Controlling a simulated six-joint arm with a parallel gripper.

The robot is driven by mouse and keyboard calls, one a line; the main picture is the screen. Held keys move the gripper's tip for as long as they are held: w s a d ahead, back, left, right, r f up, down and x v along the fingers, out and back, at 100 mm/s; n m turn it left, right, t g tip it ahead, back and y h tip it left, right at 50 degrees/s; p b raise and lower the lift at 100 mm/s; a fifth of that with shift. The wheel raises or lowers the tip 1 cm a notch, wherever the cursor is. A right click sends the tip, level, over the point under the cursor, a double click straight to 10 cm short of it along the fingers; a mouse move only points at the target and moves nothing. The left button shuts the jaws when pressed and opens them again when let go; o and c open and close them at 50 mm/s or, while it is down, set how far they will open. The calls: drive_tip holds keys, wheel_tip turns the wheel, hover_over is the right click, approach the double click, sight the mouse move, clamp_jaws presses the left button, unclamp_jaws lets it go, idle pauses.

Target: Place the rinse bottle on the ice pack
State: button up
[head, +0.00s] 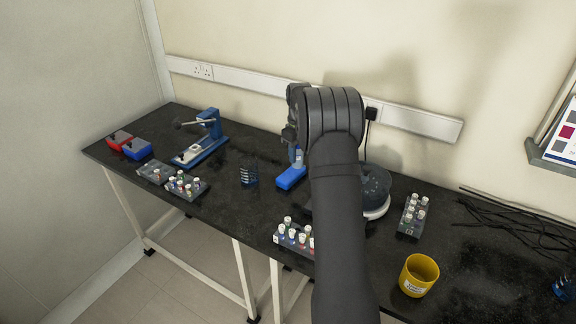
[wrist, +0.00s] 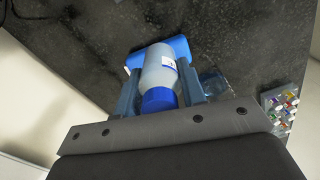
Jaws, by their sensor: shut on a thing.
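The rinse bottle (wrist: 160,72) is pale and translucent with a white label and a blue cap (wrist: 158,99). My gripper (wrist: 157,92) is shut on it, one finger on each side. In the head view my gripper (head: 296,142) is partly hidden by my arm, and the bottle's pale lower part (head: 297,158) shows below it. The ice pack (head: 290,179) is a flat blue block on the black bench. In the wrist view the ice pack (wrist: 181,46) shows behind the bottle's base. The bottle appears upright over the pack; I cannot tell whether they touch.
A small dark rack (head: 248,175) stands left of the ice pack. A vial rack (head: 290,238) is in front, and another (head: 412,217) is at right. A round device (head: 376,187) stands behind my arm. A yellow pot (head: 418,275) is front right.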

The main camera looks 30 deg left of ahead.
drive_tip(key=a+f, duration=0.1)
drive_tip(key=a, duration=0.1)
drive_tip(key=a+f, duration=0.1)
drive_tip(key=shift+s+a+f, duration=0.2)
drive_tip(key=shift+a, duration=0.2)
drive_tip(key=shift+f, duration=1.9)
drive_tip(key=shift+f, duration=0.2)
drive_tip(key=o, duration=1)
drive_tip(key=shift+r, duration=0.1)
wheel_tip(320, 180, up, 12)
